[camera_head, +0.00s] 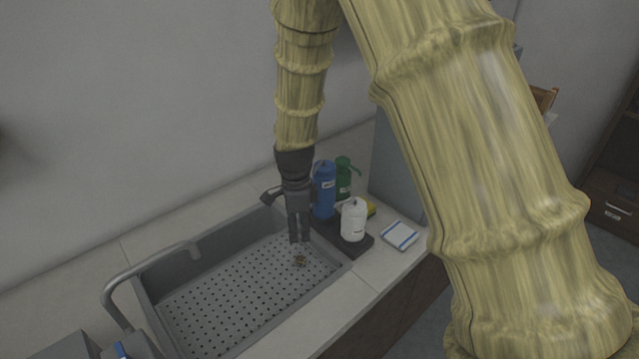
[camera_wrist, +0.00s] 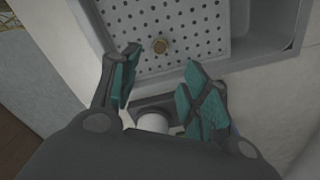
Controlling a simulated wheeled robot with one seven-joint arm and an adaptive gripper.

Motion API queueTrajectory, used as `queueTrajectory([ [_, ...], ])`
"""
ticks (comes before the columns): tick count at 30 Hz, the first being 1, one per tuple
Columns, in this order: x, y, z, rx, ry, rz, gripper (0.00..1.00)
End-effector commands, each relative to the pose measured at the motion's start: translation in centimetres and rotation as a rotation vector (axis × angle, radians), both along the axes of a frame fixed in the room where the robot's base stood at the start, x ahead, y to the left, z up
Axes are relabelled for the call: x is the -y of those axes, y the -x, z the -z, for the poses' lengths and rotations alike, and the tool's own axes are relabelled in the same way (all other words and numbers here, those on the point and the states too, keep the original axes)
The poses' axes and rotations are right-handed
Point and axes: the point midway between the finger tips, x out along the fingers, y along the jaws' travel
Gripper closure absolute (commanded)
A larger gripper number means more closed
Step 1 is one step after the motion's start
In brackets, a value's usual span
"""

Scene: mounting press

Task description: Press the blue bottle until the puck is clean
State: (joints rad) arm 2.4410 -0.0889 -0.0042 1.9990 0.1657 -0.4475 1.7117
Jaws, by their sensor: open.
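The blue bottle (camera_head: 324,190) stands upright on a dark tray beside the sink, partly behind my gripper in the head view. My gripper (camera_head: 300,240) points down near the sink's right end, just left of the bottle. Its two fingers are apart with nothing between them, as the wrist view also shows (camera_wrist: 162,85). The head view is too small to tell how dirty the puck is.
A white bottle (camera_head: 354,220) and a green bottle (camera_head: 343,178) stand close to the blue one. A blue-edged white cloth (camera_head: 399,235) lies on the counter to the right. The grey sink (camera_head: 161,317) has a curved faucet (camera_head: 146,265) at left. Its perforated floor is mostly clear.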

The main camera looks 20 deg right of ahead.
Motion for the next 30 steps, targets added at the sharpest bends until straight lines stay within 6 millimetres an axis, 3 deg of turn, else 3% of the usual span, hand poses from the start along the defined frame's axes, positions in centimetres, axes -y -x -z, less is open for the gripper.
queueTrajectory([
  [14, 0.00, 0.00, 0.00, 0.000, 0.000, 0.000, 0.54],
  [22, 0.00, 0.00, 0.00, 0.000, 0.000, 0.000, 1.00],
  [30, 0.00, 0.00, 0.00, 0.000, 0.000, 0.000, 1.00],
])
